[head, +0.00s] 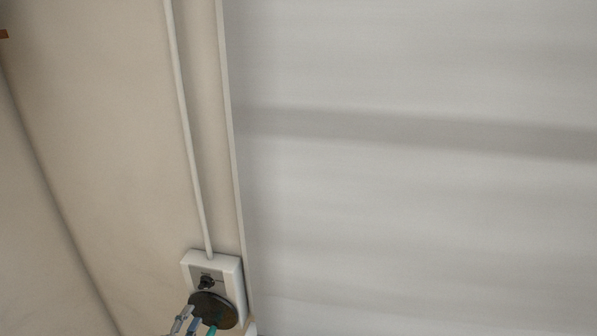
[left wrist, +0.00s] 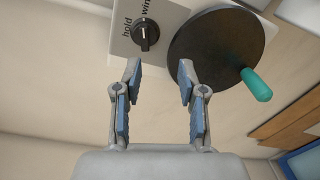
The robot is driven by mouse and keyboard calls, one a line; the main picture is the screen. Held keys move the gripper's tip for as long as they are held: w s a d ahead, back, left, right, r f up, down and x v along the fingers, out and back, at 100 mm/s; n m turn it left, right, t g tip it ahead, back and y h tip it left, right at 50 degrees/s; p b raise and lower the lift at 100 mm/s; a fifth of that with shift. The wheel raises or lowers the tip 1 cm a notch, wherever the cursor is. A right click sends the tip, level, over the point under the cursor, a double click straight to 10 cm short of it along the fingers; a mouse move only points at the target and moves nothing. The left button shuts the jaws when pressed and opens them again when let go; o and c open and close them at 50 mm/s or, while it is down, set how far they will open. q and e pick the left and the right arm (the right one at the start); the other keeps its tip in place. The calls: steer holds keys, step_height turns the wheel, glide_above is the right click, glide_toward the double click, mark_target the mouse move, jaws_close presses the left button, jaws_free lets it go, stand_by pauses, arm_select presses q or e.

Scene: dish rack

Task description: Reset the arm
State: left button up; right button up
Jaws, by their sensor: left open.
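My left gripper (left wrist: 160,75) is open in the left wrist view, with nothing between its two blue-padded fingers. It also shows at the bottom edge of the head view (head: 188,322), partly cut off. In front of it is a white wall box (head: 229,278) with a small black knob (left wrist: 146,35) marked "hold" and "win…". A round black crank wheel (left wrist: 215,45) with a teal handle (left wrist: 256,85) is on the box. The handle is right of the fingers and apart from them. The right fingertip overlaps the wheel's left edge in the picture; contact cannot be told.
A white conduit (head: 186,120) runs up the beige wall from the box. A large pale panel (head: 420,200) fills the right of the head view. A wooden frame edge (left wrist: 290,120) shows at the right of the left wrist view.

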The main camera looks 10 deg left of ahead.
arm_select(q)
steer(key=s+d+f+m+g, duration=0.4)
steer(key=s+f+m, duration=0.1)
steer(key=f, duration=0.4)
steer(key=s+d+f+m+g, duration=0.35)
steer(key=s+f+m, duration=0.25)
steer(key=f, duration=0.2)
steer(key=s+d+f+m+g+y, duration=0.1)
steer(key=s+d+f+m+g, duration=0.25)
steer(key=s+m, duration=0.35)
steer(key=s+d+f+m+g, duration=0.3)
steer(key=s+d+f+m, duration=0.1)
steer(key=s, duration=0.5)
step_height(320, 180, down, 28)
steer(key=s+g+b, duration=0.1)
steer(key=s+b, duration=0.1)
steer(key=b, duration=0.2)
steer(key=s+a+f+g+b, duration=0.1)
steer(key=s+a+f+b, duration=0.2)
steer(key=s+f, duration=1.5)
step_height(320, 180, down, 4)
steer(key=shift+a+f+m, duration=0.1)
steer(key=shift+a+m, duration=0.1)
steer(key=shift+m, duration=0.2)
